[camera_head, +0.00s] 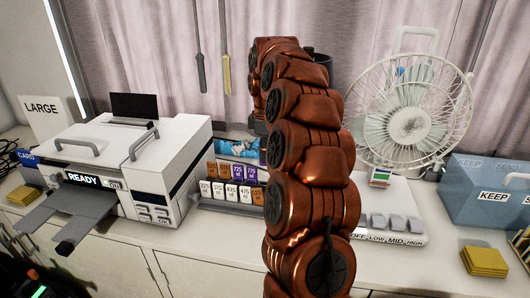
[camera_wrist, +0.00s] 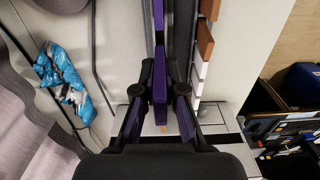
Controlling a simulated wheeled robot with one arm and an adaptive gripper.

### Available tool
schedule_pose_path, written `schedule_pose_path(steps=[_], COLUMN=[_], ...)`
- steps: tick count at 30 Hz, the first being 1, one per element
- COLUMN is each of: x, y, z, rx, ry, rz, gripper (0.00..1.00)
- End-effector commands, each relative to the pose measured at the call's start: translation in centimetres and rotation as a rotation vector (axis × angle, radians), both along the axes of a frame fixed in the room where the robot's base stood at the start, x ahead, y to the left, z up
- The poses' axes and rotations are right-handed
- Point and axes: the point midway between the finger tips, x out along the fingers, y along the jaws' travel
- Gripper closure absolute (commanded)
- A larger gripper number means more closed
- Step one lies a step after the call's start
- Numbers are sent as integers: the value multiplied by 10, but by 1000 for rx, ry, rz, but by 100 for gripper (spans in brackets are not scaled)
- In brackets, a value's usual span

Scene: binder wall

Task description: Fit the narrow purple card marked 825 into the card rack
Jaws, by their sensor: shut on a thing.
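In the wrist view my gripper (camera_wrist: 160,84) is shut on a narrow purple card (camera_wrist: 160,108), seen edge-on between the two black fingers. Its number cannot be read from here. The card rack (camera_head: 232,208) stands right of the white machine in the head view. It holds a lower row of white cards with an orange one at the right, and orange and purple cards above. In the wrist view, orange and white cards (camera_wrist: 203,50) stand just right of my fingers. In the head view my arm hides the gripper, the held card and perhaps the rack's right end.
A white machine (camera_head: 140,160) marked READY stands left of the rack. A blue crumpled packet (camera_head: 238,147) lies behind the rack and also shows in the wrist view (camera_wrist: 60,72). A fan (camera_head: 412,110), a blue box (camera_head: 485,195) and yellow pads (camera_head: 484,261) are at right.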

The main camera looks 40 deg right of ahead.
Motion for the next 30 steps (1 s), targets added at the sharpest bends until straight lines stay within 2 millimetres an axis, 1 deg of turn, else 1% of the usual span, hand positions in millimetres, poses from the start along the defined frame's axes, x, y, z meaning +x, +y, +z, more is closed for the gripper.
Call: schedule_pose_path(steps=[8,24,30], x=[-1,-1,-1], y=[-2,-2,-2], z=[-11,-53,-58], rx=[-1,-1,-1], ry=[-1,1,-1], rz=[-3,-3,-3], gripper=[100,100,100])
